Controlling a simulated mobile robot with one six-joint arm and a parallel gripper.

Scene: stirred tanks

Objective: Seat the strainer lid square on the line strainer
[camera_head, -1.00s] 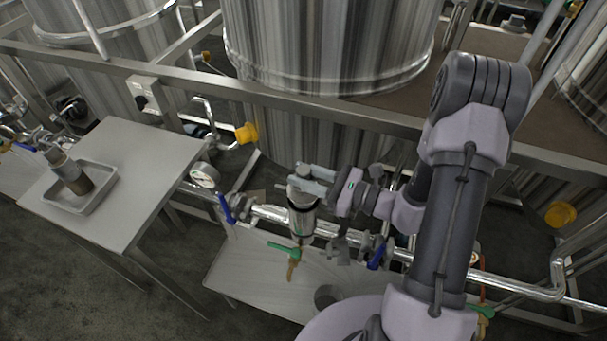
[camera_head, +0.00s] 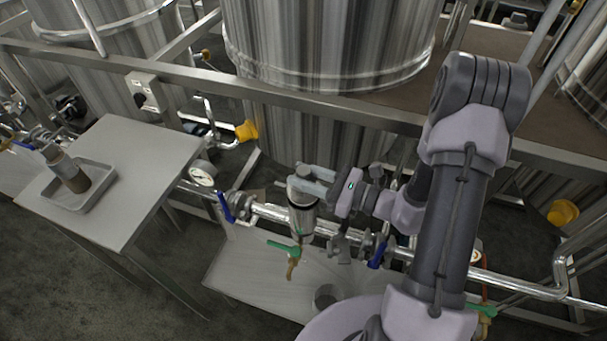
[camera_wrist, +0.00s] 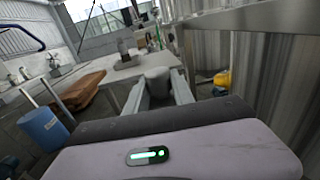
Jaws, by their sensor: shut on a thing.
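The line strainer (camera_head: 303,218) is an upright shiny metal cylinder in the pipe run, at the middle of the head view. The grey strainer lid (camera_head: 304,185) is at its top, with a round knob above. My gripper (camera_head: 317,180) reaches in from the right, its two fingers shut on the lid. In the wrist view the lid's grey round knob (camera_wrist: 158,78) sits between the two fingers. The lid looks about level and over the strainer's mouth. Whether it rests fully on the rim cannot be told, as the fingers partly hide the joint.
A pressure gauge (camera_head: 202,173) and blue-handled valves (camera_head: 227,207) flank the strainer along the pipe. A green-handled drain valve (camera_head: 285,247) hangs below, above a low bench (camera_head: 250,270) with a cup (camera_head: 326,296). A side table (camera_head: 150,150) holds a tray (camera_head: 92,199) with a bottle.

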